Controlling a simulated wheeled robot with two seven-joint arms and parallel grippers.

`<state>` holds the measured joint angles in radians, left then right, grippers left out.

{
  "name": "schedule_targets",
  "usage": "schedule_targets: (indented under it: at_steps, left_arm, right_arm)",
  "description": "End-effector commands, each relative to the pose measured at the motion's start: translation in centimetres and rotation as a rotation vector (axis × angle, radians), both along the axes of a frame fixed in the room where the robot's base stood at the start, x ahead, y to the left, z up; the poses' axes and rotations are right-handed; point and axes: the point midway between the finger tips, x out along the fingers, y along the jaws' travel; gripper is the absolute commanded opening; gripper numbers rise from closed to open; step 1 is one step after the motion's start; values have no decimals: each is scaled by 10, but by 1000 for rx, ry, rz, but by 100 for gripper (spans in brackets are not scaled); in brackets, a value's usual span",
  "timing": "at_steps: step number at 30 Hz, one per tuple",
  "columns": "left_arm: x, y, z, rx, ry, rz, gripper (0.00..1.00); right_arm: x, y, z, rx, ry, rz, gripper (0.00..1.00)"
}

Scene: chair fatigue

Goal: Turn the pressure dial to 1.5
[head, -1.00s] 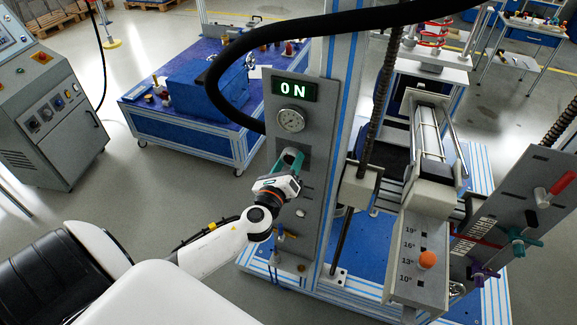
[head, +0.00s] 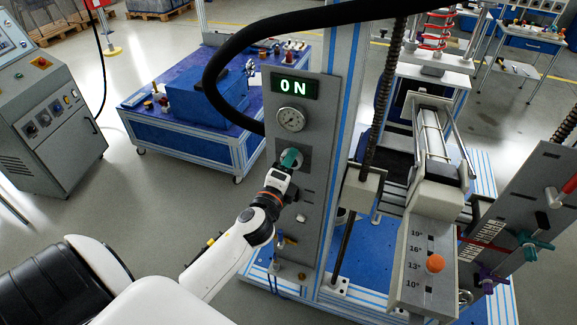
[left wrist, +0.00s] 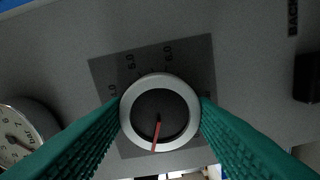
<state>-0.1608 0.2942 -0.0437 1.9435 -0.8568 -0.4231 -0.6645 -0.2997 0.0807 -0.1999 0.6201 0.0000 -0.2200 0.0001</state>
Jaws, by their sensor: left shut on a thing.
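The pressure dial (left wrist: 160,112) is a round knob with a pale rim, a dark centre and a red pointer. In the head view the left gripper (head: 289,160) is at the upright grey panel (head: 317,190) and hides most of the dial. My right gripper is not in view.
Above the dial are a round pressure gauge (head: 291,119) and a lit ON display (head: 294,87). A thick black hose (head: 225,65) arches over the panel. The test machine with its orange knob (head: 435,263) stands to the right. Open floor lies left of the panel.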

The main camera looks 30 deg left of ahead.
Motion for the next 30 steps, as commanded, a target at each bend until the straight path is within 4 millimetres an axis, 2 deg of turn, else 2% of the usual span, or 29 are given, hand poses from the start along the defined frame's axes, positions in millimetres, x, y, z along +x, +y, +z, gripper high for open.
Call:
schedule_targets:
  at_steps: [19,20,23,30]
  left_arm:
    - [0,0,-1,-49,-10,1,27]
    - [0,1,-1,-49,-10,1,53]
    - [0,0,0,-49,-11,1,70]
    - [0,0,0,-48,-10,0,72]
  right_arm:
    - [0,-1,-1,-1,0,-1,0]
    - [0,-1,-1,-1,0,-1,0]
    - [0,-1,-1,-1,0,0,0]
    - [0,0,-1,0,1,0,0]
